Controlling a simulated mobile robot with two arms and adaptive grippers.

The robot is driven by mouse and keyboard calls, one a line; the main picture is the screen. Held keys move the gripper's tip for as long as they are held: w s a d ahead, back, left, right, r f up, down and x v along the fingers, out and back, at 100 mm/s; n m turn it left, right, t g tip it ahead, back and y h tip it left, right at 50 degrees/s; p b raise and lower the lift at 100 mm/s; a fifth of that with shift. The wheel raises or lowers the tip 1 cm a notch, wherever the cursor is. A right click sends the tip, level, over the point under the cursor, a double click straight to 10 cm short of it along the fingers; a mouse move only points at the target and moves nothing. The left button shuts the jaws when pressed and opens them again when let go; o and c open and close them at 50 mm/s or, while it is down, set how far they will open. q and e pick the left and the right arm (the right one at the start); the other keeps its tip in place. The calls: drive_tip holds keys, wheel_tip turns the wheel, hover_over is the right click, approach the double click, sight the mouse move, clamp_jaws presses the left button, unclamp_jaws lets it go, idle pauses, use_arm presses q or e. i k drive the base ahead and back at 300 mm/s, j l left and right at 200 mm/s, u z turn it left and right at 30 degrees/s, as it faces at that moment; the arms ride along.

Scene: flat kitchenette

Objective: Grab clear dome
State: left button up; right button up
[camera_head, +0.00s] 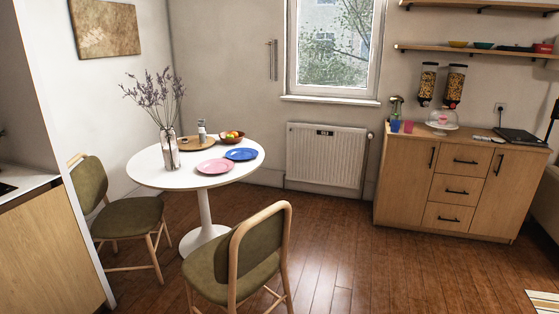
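A small clear dome (442,116) stands on top of the wooden sideboard at the right, under the wall-mounted dispensers. It is see-through, with something pinkish inside it, and it rests on a pale base. It is far from me across the room. Neither of my grippers shows in this view.
The sideboard (447,188) also bears blue and red cups (401,126) and a dark flat appliance (521,137). A round white table (150,176) with plates and a vase stands left, with two green chairs (240,262). Wooden floor (345,240) is clear before the sideboard.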

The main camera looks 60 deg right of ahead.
sight(445, 118)
drive_tip(key=z, duration=2.9)
drive_tip(key=i+l+z, duration=0.25)
drive_tip(key=i, duration=0.55)
drive_tip(key=i+z, duration=0.25)
drive_tip(key=i, duration=0.5)
drive_tip(key=i+u, duration=0.1)
drive_tip(key=i, duration=1)
drive_tip(key=i+l, duration=0.2)
drive_tip(key=i, duration=0.9)
drive_tip(key=i+u, duration=0.4)
drive_tip(key=i+l+u, duration=0.25)
drive_tip(key=u, duration=0.15)
drive_tip(key=i+l+u, duration=0.3)
drive_tip(key=u, duration=0.15)
drive_tip(key=i+l+u, duration=0.5)
drive_tip(key=l+u, duration=0.3)
